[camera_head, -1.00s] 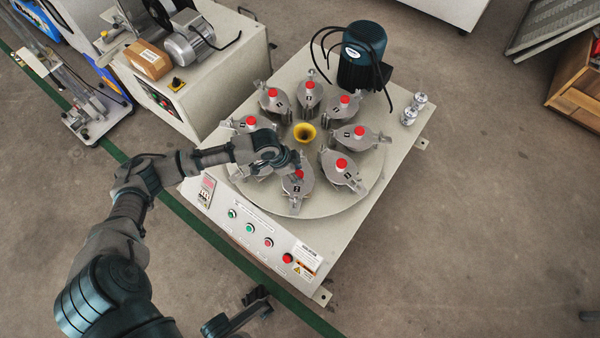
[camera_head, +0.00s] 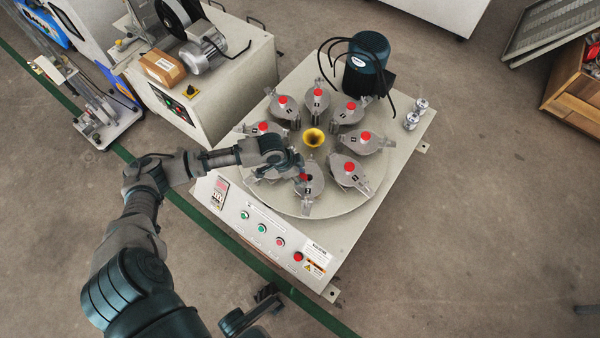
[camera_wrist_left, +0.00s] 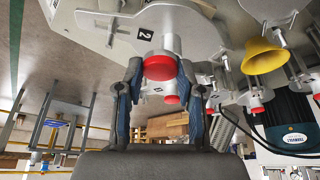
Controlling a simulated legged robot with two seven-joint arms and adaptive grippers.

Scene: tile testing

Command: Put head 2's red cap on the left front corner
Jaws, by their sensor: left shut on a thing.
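My left gripper (camera_head: 299,172) reaches over the front of the round turntable to head 2 (camera_head: 311,190). Its fingers are shut on head 2's red cap (camera_head: 304,177). In the left wrist view the red cap (camera_wrist_left: 159,67) sits between the two fingertips, with a pale cylinder joining it towards the grey lid marked 2 (camera_wrist_left: 135,32). I cannot tell whether the cap is clear of the head. The machine's left front corner (camera_head: 201,184) is a pale bare surface beside the turntable, left of my gripper.
Several other red-capped heads (camera_head: 350,171) ring the turntable around a yellow funnel (camera_head: 313,137). A dark motor (camera_head: 366,62) with black cables stands behind. Two small metal cylinders (camera_head: 412,121) stand at the right. A control panel (camera_head: 262,229) faces front.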

